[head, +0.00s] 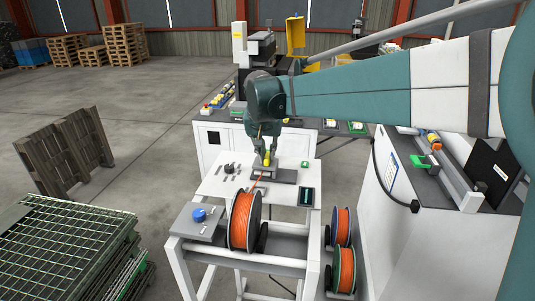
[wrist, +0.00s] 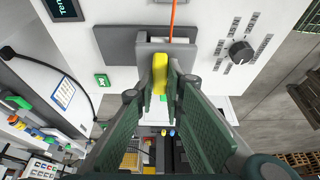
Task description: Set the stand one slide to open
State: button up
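The slide is a grey block with a yellow grip (head: 267,159) on the white stand table (head: 218,178), just behind the large orange spool. In the wrist view its yellow grip (wrist: 159,70) stands in front of a grey frame (wrist: 112,45), and an orange strand runs in from the top. My gripper (head: 265,150) reaches down over the slide from behind. In the wrist view my gripper (wrist: 161,84) has one green finger on each side of the yellow grip, very close to it. I cannot tell whether the fingers press on it. The slide's position along its travel is unclear.
A dark display (head: 306,197), a small green button (head: 305,164) and a rotary knob (head: 229,169) surround the slide. The large orange spool (head: 244,220) and a blue knob (head: 199,214) are at the front. A white machine cabinet (head: 395,195) stands right.

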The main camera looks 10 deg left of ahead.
jog(key=shift+d, duration=2.65)
grip_shut()
jog(key=o, duration=0.8)
grip_release()
jog(key=shift+d, duration=0.2)
jog(key=shift+a, duration=0.15)
jog(key=shift+s+r, duration=0.1)
jog(key=shift+r, duration=0.1)
jog(key=v, duration=1.1)
jog(key=shift+s+r, duration=0.15)
jog(key=shift+r, duration=0.1)
jog(key=shift+b, duration=0.3)
